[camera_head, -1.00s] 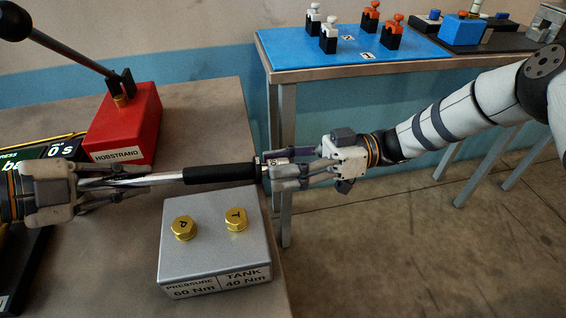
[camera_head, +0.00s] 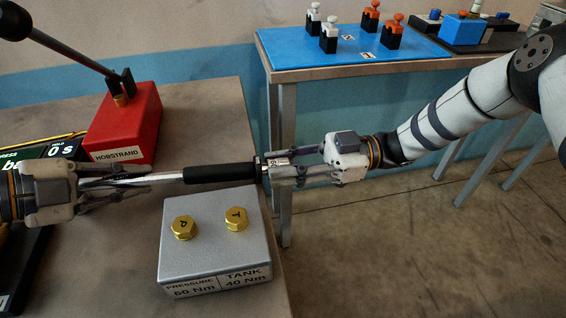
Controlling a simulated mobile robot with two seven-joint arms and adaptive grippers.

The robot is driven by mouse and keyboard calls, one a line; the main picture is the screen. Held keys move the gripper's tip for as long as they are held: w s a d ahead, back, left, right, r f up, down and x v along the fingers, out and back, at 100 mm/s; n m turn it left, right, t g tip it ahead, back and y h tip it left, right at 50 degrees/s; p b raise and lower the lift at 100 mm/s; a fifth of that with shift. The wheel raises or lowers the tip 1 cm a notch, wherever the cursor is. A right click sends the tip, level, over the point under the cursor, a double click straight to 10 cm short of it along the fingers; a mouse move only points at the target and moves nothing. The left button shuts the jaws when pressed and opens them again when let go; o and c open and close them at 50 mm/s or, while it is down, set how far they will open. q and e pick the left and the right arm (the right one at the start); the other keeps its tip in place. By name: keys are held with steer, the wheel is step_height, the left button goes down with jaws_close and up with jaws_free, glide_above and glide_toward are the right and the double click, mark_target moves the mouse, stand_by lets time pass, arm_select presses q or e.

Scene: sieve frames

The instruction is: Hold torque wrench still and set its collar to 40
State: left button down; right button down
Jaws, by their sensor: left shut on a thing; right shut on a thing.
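The torque wrench has a silver shaft (camera_head: 150,179) and a black handle (camera_head: 220,173), and lies level across the view above the grey block. My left gripper (camera_head: 112,187) is shut on the shaft at the left, and its fingers hide the wrench's head. My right gripper (camera_head: 280,171) is shut on the silver collar (camera_head: 275,161) at the handle's right end. The collar bears a dark marking, partly covered by fingers and too small to read surely.
The grey block (camera_head: 215,250) with two brass plugs, labelled PRESSURE 60 Nm and TANK 40 Nm, stands below the wrench. A red HOBSTRAND pump (camera_head: 125,125) with a lever stands behind. A blue-topped table (camera_head: 300,50) holds several small valves at the back right.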

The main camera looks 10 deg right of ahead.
steer(key=n, duration=0.4)
steer(key=shift+t, duration=0.4)
steer(key=shift+f+n, duration=0.1)
steer(key=shift+n, duration=1.6)
steer(key=c, duration=1.3)
jaws_free()
steer(key=shift+s, duration=0.1)
steer(key=shift+d, duration=0.1)
steer(key=d, duration=1.2)
steer(key=shift+s+f, duration=0.15)
steer(key=shift+s, duration=0.1)
